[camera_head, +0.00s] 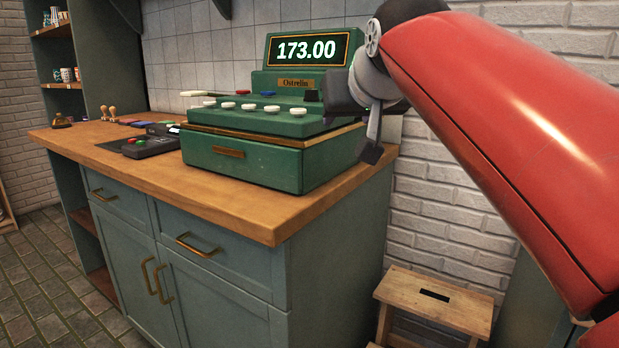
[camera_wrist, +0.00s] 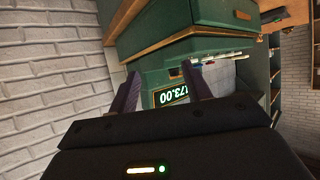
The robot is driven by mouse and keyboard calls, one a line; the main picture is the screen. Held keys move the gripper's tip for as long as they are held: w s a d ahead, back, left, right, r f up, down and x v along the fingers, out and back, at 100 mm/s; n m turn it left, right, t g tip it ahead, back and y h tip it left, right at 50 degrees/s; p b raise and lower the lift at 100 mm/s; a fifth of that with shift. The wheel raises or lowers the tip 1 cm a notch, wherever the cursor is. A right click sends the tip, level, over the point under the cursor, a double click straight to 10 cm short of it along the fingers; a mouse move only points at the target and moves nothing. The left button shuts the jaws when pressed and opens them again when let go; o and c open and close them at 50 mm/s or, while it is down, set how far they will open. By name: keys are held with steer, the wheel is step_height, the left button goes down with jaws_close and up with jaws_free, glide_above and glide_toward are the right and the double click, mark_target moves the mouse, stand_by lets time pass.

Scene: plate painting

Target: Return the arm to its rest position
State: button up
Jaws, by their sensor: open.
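My gripper (camera_head: 366,128) hangs at the end of my red arm, just right of the green cash register (camera_head: 262,160) in the head view. Its two fingers also show apart in the wrist view (camera_wrist: 162,92), with nothing held between them. I cannot tell from the head view whether the gripper touches the register's right side.
A dark card terminal (camera_head: 150,146) lies on the counter left of the register. Stamps (camera_head: 108,114) and a brass bell (camera_head: 61,121) stand farther left. A wooden stool (camera_head: 435,300) stands right of the cabinet, below my arm. A white brick wall (camera_head: 440,195) is behind.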

steer(key=s+d+f+g, duration=0.2)
steer(key=s+f, duration=0.5)
steer(key=f, duration=0.4)
steer(key=s+d+f+m+g+h, duration=0.1)
steer(key=s+d+f+g, duration=0.1)
steer(key=s+d+f, duration=0.2)
steer(key=s+d+f+g+h, duration=0.1)
steer(key=s+d+f+g, duration=0.1)
steer(key=s+f, duration=0.9)
step_height(320, 180, down, 9)
steer(key=shift+d+m+g, duration=0.3)
steer(key=shift+d+m, duration=0.1)
steer(key=shift+d, duration=0.15)
